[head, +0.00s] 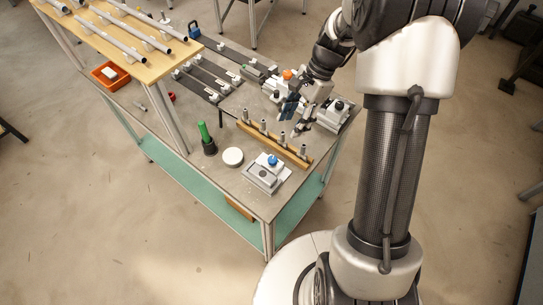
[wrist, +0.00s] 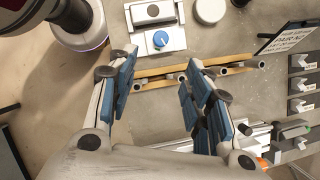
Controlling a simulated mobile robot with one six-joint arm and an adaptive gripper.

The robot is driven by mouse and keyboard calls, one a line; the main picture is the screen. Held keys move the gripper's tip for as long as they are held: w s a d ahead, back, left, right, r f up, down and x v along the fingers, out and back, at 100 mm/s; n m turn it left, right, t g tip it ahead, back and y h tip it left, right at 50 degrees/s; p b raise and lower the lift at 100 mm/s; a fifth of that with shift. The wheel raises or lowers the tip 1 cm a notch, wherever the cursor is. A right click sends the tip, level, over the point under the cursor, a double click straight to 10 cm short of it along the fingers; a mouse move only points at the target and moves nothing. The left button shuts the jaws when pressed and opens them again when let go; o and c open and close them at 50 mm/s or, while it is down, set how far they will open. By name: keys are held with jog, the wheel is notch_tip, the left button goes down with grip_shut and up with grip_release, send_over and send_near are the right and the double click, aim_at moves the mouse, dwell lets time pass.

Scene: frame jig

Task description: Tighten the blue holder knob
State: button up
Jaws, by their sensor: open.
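The blue holder knob (head: 272,160) sits on a pale metal holder (head: 262,181) near the front corner of the bench. In the wrist view the blue knob (wrist: 160,39) has a light stripe across its top, and its holder (wrist: 143,45) lies at the top of the picture. My gripper (head: 297,120) is over the bench, behind the knob and apart from it. In the wrist view my gripper (wrist: 160,62) is open, with blue-padded fingers wide apart and nothing between them. The knob appears just beyond the fingertips there.
A wooden strip with upright metal pegs (head: 272,143) lies between my gripper and the holder. A white round disc (head: 232,157) and a green-handled tool in a dark cup (head: 208,146) stand left of the holder. A fixture with an orange knob (head: 287,74) is behind.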

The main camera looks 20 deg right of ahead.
aim_at(273, 159)
jog(key=b+x, duration=0.3)
jog(key=x, duration=1.2)
jog(key=shift+a, duration=0.15)
jog(key=shift+c, duration=0.2)
jog(key=c, duration=1)
jog(key=shift+m, duration=0.4)
jog(key=m, duration=0.2)
jog(key=m+t, duration=0.1)
jog(key=shift+s+m+t, duration=0.15)
jog(key=shift+m+t, duration=0.15)
jog(key=shift+m, duration=0.1)
jog(key=shift+s+m+t+b, duration=0.1)
jog(key=shift+m+t+b, duration=0.65)
jog(key=shift+m, duration=1.25)
